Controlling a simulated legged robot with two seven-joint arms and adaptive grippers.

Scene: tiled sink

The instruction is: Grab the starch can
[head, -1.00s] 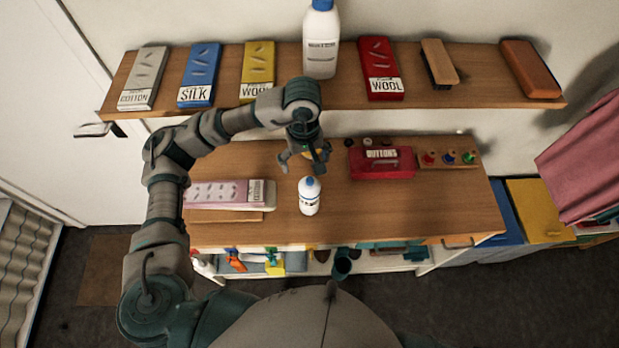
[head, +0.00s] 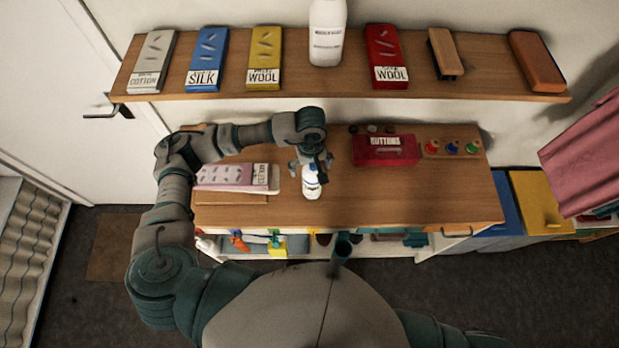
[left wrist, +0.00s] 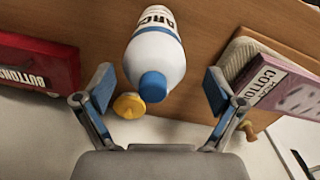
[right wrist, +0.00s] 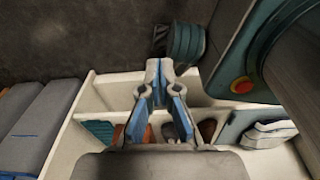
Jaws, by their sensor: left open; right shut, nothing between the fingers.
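The starch can (head: 312,185) is a white bottle with a blue cap and stands on the wooden worktop, right of a pink box. My left gripper (head: 311,163) is open, low over the worktop at the back of the can and close to its cap. In the left wrist view the can (left wrist: 155,52) shows part of its lettering, and its cap lies between the spread fingers (left wrist: 158,88). I see no finger clearly touching it. My right gripper (right wrist: 160,68) is shut and empty near the shelf compartments under the worktop; I cannot make it out in the head view.
The pink box (head: 232,176) lies left of the can. A red buttons box (head: 385,151) and a board with coloured knobs (head: 451,148) are to the right. A small orange-yellow knob (left wrist: 128,106) is beside the cap. An upper shelf (head: 207,100) runs behind. The front right worktop is clear.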

